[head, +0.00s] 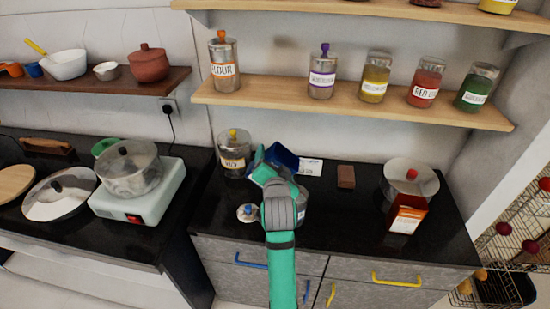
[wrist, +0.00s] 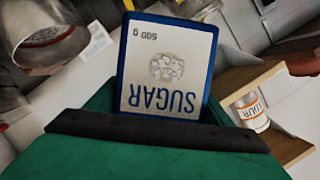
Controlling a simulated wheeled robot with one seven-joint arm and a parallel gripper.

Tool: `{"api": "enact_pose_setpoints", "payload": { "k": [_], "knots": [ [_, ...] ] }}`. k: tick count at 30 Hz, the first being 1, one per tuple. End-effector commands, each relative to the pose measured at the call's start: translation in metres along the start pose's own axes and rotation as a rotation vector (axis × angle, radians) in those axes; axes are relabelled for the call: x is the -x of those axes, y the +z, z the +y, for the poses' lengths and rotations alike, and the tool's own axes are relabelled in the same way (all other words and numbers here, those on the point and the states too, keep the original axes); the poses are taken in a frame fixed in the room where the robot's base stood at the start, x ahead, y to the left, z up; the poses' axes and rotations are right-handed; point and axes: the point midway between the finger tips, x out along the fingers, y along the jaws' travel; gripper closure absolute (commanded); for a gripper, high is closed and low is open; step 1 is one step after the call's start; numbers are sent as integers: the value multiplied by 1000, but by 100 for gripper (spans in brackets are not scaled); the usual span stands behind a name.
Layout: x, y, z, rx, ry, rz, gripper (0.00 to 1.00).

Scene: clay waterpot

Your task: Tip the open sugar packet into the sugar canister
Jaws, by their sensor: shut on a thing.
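The sugar packet (head: 284,156) is blue with a pale front panel. My gripper (head: 271,173) is shut on it and holds it tilted above the counter. In the wrist view the packet (wrist: 166,66) shows its "SUGAR" print upside down; I cannot see whether anything pours. A canister (head: 303,205) stands behind my wrist, mostly hidden, so its label and mouth cannot be read; it is probably the sugar canister. A lid with a blue knob (head: 247,212) lies on the counter left of my wrist. My gripper (wrist: 160,125) fills the lower wrist view.
A lidded jar with a yellow knob (head: 233,155) stands close left of the packet. A shelf of jars (head: 290,93) hangs above.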

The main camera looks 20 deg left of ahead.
Motion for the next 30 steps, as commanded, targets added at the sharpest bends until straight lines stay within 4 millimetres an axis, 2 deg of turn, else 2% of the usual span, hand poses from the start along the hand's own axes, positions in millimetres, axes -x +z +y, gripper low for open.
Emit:
{"api": "enact_pose_setpoints", "payload": {
  "k": [22, 30],
  "knots": [
    [-12, 32, 20, -765, -277, 1, 57],
    [-11, 30, 18, -789, -289, 1, 57]
  ]
}}
